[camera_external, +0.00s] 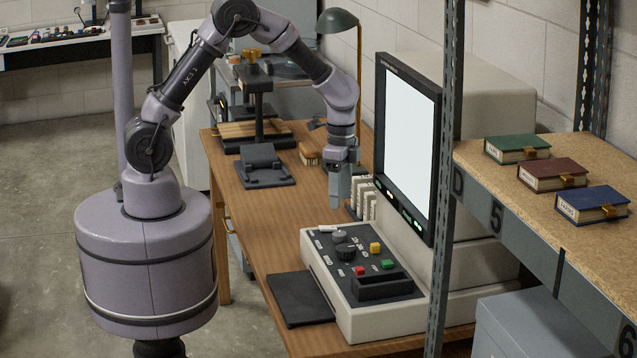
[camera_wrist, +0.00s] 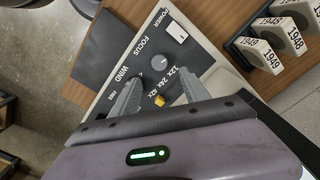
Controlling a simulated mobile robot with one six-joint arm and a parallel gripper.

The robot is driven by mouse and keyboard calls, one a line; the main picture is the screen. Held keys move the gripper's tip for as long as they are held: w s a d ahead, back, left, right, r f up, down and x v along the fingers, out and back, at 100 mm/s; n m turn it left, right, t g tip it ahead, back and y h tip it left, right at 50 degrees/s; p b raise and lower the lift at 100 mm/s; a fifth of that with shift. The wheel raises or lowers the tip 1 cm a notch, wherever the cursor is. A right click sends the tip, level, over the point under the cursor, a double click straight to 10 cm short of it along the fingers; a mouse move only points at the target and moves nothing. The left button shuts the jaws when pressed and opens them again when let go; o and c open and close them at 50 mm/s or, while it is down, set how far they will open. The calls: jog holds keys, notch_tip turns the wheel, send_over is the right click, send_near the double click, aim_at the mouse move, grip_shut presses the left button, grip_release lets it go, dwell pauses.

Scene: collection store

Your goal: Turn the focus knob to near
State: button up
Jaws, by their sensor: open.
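The focus knob (camera_wrist: 160,62) is a small grey round knob beside the FOCUS lettering on the dark control panel. In the external view a grey knob (camera_external: 339,236) sits near the panel's back-left corner. My gripper (camera_external: 341,193) hangs pointing down above the back of the panel, apart from it. In the wrist view my gripper (camera_wrist: 158,83) shows two separated grey fingers with nothing between them, and the knob appears just beyond the fingertips. The knob's near or far setting is too small to read.
The panel also has a white power switch (camera_wrist: 177,32), a black knob (camera_external: 346,252), and yellow (camera_external: 375,247), red (camera_external: 360,270) and green (camera_external: 387,263) buttons. The reader screen (camera_external: 408,145) stands right of my gripper. Labelled boxes (camera_wrist: 265,55) stand close behind the panel.

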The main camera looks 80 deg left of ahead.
aim_at(340, 233)
notch_tip(340, 233, down, 9)
jog(key=shift+f+b, duration=0.15)
jog(key=shift+b, duration=1.1)
